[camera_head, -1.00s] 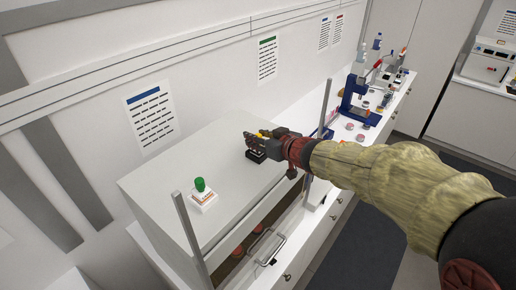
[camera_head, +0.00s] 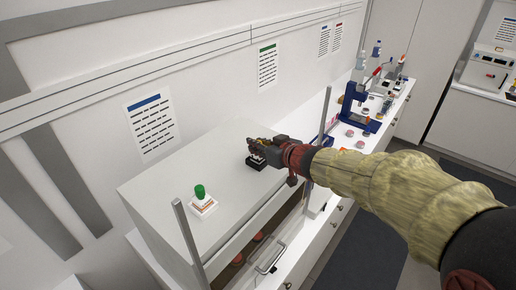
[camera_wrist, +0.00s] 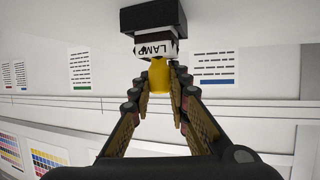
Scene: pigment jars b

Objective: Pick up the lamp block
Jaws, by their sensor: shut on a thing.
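The lamp block (camera_head: 257,163) is a black block on the white cabinet top, near its right end. In the wrist view, its white label (camera_wrist: 157,48) reads "LAMP", and a yellow knob (camera_wrist: 159,78) sticks out of it. My gripper (camera_head: 261,149) reaches in from the right, above the block. In the wrist view, the fingers (camera_wrist: 160,80) are shut on the yellow knob from both sides. In the head view, the fingers mostly hide the knob. The block appears to sit on the surface; no clear gap shows.
A white block with a green knob (camera_head: 200,192) stands on the cabinet top (camera_head: 170,187) to the left. Upright grey posts (camera_head: 189,243) stand at the cabinet's front. A blue press (camera_head: 356,112) and small jars are on the counter beyond. The cabinet top between the blocks is clear.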

